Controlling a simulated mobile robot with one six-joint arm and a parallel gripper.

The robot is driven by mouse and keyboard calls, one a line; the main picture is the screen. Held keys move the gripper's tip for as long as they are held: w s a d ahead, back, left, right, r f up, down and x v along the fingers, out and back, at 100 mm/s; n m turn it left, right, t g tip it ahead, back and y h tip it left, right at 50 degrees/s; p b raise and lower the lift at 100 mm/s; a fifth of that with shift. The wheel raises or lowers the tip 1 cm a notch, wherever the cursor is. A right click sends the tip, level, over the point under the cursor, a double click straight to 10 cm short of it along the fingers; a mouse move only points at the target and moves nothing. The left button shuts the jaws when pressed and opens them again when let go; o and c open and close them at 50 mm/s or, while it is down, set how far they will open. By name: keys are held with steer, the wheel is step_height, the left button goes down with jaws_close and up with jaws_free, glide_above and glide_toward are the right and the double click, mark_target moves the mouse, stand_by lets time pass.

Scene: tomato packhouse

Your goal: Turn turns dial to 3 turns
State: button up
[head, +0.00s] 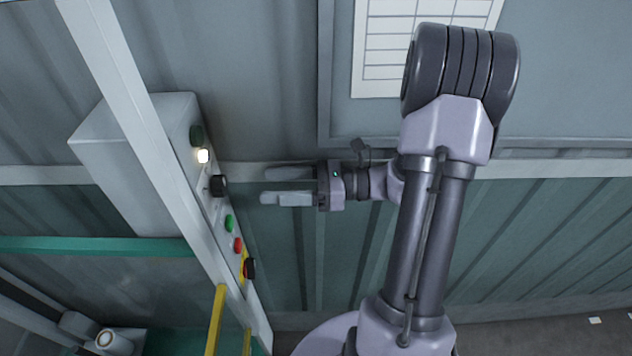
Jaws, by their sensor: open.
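The control box (150,170) is grey and stands at the left in the head view. Its face carries a black dial knob (219,186) that sticks out to the right, between the lights and the buttons. The dial's markings and setting are too small to read. My gripper (264,187) is open and empty. Its two grey fingers point left at the dial, roughly level with it, with a gap between the fingertips and the knob.
A lit white lamp (203,156) and a dark green lamp (196,135) sit above the dial. Below are a green button (229,223), a red button (238,244) and a red-black switch (249,268) on yellow. A yellow rail (214,320) stands below. A paper chart (385,45) hangs behind.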

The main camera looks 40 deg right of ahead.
steer(key=v, duration=0.8)
